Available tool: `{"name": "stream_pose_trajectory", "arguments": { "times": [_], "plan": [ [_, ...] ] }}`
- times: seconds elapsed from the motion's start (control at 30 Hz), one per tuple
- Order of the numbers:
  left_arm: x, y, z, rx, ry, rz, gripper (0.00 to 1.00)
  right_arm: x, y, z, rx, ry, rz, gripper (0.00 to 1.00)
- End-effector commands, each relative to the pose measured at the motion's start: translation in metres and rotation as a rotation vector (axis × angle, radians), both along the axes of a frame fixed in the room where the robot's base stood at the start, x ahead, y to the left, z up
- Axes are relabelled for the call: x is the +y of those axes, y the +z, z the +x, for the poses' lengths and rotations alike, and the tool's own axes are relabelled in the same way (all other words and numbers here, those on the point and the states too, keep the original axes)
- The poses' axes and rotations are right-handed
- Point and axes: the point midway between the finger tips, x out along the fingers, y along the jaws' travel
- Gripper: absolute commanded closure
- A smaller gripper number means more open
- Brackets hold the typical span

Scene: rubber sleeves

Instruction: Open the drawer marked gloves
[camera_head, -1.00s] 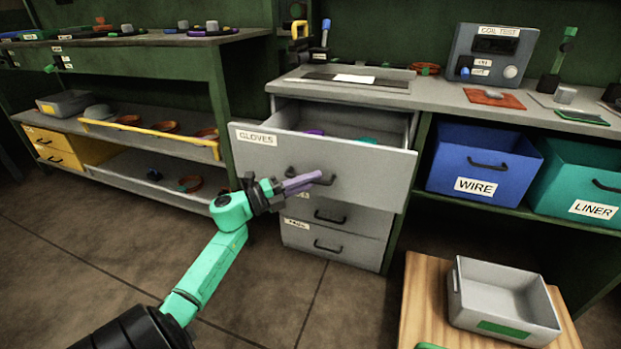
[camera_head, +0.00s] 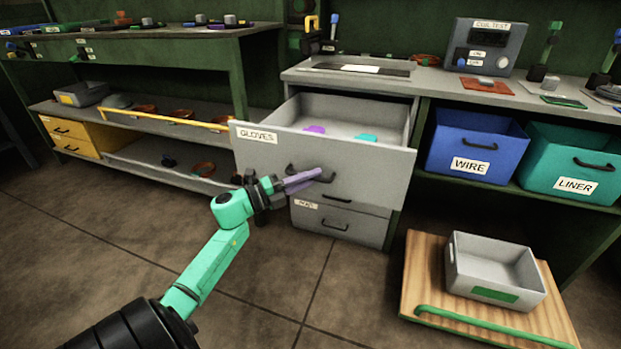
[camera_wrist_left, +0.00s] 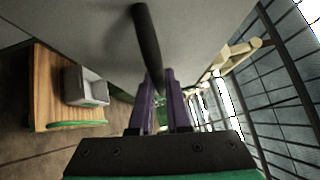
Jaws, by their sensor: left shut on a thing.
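The drawer marked gloves (camera_head: 350,165) is the top one in the grey cabinet and stands pulled out, with its inside showing. A purple item (camera_head: 314,129) and a teal item (camera_head: 365,138) lie in it. My left gripper (camera_head: 318,175) has purple fingers and is shut on the black drawer handle. In the left wrist view the handle (camera_wrist_left: 148,45) runs down between the two fingers (camera_wrist_left: 163,105) in front of the grey drawer front. My right gripper is not in view.
A blue WIRE bin (camera_head: 475,148) and a teal LINER bin (camera_head: 570,165) stand on the shelf at right. A wooden cart (camera_head: 420,275) with a grey tray (camera_head: 493,275) stands at lower right. The floor before the drawer is clear.

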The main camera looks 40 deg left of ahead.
Motion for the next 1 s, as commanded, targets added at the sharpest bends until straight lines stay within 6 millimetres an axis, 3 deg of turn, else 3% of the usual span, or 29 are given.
{"name": "stream_pose_trajectory", "arguments": {
  "times": [0.07, 0.1, 0.17, 0.47, 0.63, 0.77, 1.0],
  "plan": [
    [0.001, 0.0, 0.0, 0.0, 0.003, -0.001, 1.0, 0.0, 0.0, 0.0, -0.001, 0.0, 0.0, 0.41],
    [0.001, 0.0, 0.0, 0.0, 0.003, -0.001, 0.74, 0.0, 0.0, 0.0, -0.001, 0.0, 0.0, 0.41],
    [0.001, 0.0, 0.0, 0.0, 0.003, -0.001, 0.55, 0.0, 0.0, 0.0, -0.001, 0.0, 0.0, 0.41],
    [0.001, 0.0, 0.0, 0.0, 0.001, -0.001, 0.55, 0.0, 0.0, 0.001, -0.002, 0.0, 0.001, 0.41],
    [0.007, -0.002, -0.013, 0.002, 0.002, -0.003, 0.55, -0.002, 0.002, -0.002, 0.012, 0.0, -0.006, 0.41],
    [0.019, -0.006, -0.037, 0.005, 0.003, -0.002, 0.55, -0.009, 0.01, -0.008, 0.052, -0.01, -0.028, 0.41],
    [0.049, -0.014, -0.097, 0.005, 0.004, -0.002, 0.55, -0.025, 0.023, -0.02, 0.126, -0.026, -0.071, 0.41]
  ]
}}
